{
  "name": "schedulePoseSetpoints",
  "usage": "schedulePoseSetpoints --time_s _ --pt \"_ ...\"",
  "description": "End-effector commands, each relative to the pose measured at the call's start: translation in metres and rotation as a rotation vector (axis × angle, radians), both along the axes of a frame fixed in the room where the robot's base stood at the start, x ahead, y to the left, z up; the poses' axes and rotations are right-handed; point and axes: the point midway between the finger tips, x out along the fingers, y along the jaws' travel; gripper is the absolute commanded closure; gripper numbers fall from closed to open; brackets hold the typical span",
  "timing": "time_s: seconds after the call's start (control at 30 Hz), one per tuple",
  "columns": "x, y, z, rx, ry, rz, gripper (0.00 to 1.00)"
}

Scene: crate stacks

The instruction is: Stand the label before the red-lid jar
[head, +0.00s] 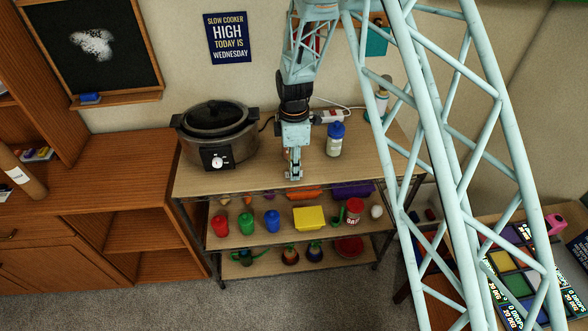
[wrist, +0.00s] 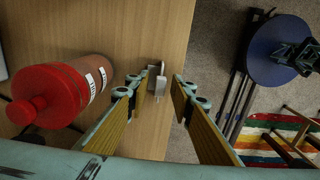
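The red-lid jar (wrist: 92,73) is on the wooden top at the left in the wrist view, with a brownish body and white label marks. I cannot make it out in the head view. A small grey-white piece (wrist: 157,85), possibly the label, is near the top's edge, just beyond and between my fingertips. Its printed face is not visible. My gripper (wrist: 160,92) is open, its two fingers apart with a gap around that piece and no clear contact. In the head view my gripper (head: 293,172) points down at the front edge of the top shelf.
A slow cooker (head: 217,135) stands left of my gripper and a blue-lid bottle (head: 335,140) right of it. Lower shelves hold several cups, a yellow box (head: 309,218) and a red can (head: 354,211). Beyond the edge are the floor and a blue round object (wrist: 282,45).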

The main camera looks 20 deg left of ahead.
Motion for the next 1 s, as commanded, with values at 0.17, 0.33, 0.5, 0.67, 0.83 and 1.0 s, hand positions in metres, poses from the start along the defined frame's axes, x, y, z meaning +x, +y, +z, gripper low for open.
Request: schedulePoseSetpoints --time_s 0.17,0.33,0.5,0.67,0.83,1.0 --pt "0.0 0.0 0.003 0.0 0.0 0.0 0.78" --pt "0.0 0.0 0.012 0.0 -0.001 0.0 0.78" --pt "0.001 0.0 0.028 0.001 -0.002 0.0 0.78" --pt "0.001 0.001 0.048 0.001 -0.002 0.0 0.78" --pt "0.001 0.0 0.071 0.001 -0.003 0.0 0.78" --pt "0.001 0.0 0.093 0.001 -0.002 0.0 0.78"
